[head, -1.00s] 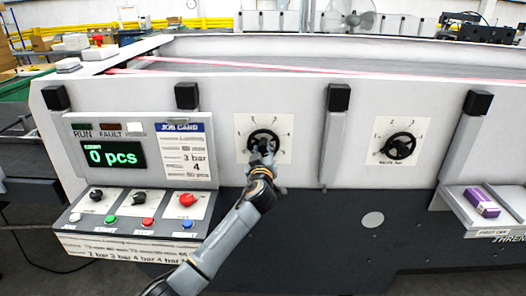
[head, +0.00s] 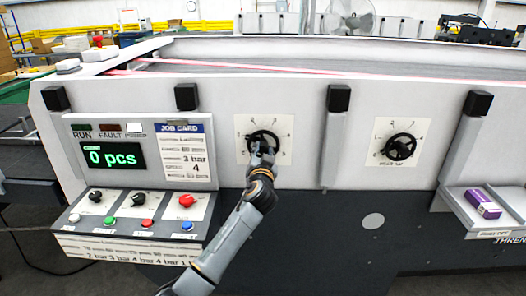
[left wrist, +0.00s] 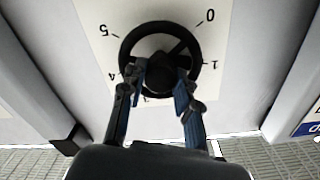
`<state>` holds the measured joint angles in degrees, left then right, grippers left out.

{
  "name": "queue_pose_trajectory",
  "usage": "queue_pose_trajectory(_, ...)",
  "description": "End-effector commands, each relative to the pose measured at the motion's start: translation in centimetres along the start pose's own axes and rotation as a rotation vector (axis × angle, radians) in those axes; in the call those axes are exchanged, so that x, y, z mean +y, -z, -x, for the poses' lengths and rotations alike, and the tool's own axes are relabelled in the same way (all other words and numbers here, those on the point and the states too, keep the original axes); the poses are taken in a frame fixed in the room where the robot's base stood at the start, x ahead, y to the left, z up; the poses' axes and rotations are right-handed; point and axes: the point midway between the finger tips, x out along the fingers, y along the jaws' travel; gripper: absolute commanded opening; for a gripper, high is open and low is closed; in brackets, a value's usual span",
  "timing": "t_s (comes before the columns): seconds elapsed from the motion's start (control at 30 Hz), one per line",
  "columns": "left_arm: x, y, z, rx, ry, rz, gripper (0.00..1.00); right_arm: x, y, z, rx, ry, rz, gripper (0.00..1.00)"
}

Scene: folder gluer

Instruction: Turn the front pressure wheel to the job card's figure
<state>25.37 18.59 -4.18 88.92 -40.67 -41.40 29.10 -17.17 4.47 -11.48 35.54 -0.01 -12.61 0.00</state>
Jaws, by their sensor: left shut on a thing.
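A black handwheel (head: 262,139) sits on a white dial plate (head: 283,152) in the middle of the machine's front. A second black handwheel (head: 398,147) on a similar dial is to its right. My left gripper (head: 263,149) is at the first wheel. In the left wrist view its fingers (left wrist: 160,82) are shut on the handwheel (left wrist: 191,42), one on each side of the hub. The dial (left wrist: 100,12) shows 0, 1, 4 and 5 there; a spoke points between 0 and 1. My right gripper is not in view.
A tray (head: 510,224) holding a purple box (head: 482,203) juts out at the right. The front between the two dials is clear apart from a post.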

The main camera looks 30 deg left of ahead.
Motion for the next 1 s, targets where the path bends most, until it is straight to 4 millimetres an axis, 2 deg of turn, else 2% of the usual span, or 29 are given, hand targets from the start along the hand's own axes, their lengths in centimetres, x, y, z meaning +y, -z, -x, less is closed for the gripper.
queue_pose_trajectory(1.0,0.0,0.2,0.0,-0.003,0.002,-0.970,0.00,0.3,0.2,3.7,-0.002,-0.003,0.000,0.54)
